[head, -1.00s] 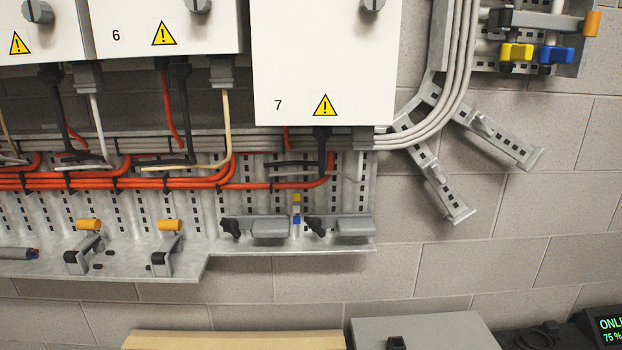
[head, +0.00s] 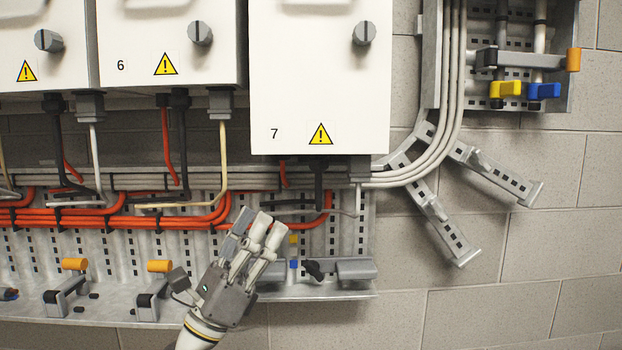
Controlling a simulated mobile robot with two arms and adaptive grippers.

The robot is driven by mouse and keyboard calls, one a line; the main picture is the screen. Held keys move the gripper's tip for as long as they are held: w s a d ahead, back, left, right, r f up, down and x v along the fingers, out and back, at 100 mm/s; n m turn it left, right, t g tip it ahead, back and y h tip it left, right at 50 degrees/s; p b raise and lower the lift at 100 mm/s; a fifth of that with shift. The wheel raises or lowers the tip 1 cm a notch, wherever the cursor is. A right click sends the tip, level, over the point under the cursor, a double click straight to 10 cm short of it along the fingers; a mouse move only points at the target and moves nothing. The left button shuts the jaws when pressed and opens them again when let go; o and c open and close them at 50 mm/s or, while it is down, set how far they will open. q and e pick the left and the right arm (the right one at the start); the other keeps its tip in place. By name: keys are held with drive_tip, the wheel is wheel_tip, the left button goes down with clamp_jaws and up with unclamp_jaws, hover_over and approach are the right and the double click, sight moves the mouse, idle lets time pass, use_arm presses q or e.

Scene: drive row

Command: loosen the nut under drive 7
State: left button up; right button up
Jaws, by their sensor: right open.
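Drive 7 (head: 320,70) is a white box on the wall with a yellow warning triangle and a grey knob. A black cable fitting (head: 319,164), which looks like the nut, sits under its bottom edge with a black cable below. My right gripper (head: 257,228) reaches up from the bottom, below and left of that fitting. It is open and looks empty, apart from the fitting in the picture. It partly hides the rail and a clamp behind it. My left gripper is not in view.
Drive 6 (head: 170,45) hangs to the left. Orange cables (head: 110,217) run along the perforated rail below. Orange-ended clamps (head: 68,283) and a grey-black clamp (head: 350,269) stand on the lower ledge. Metal brackets (head: 445,225) stick out at right. The lower right wall is clear.

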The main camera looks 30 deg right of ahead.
sight(319, 165)
drive_tip(key=s+d+r+m+g+y, duration=0.1)
drive_tip(key=d+r+m+g, duration=0.3)
drive_tip(key=d+r, duration=0.4)
drive_tip(key=shift+s+d+p, duration=0.25)
drive_tip(key=shift+d+p, duration=0.15)
drive_tip(key=shift+d, duration=0.05)
drive_tip(key=c, duration=1)
drive_tip(key=shift+m+g, duration=0.3)
drive_tip(key=shift+g, duration=0.2)
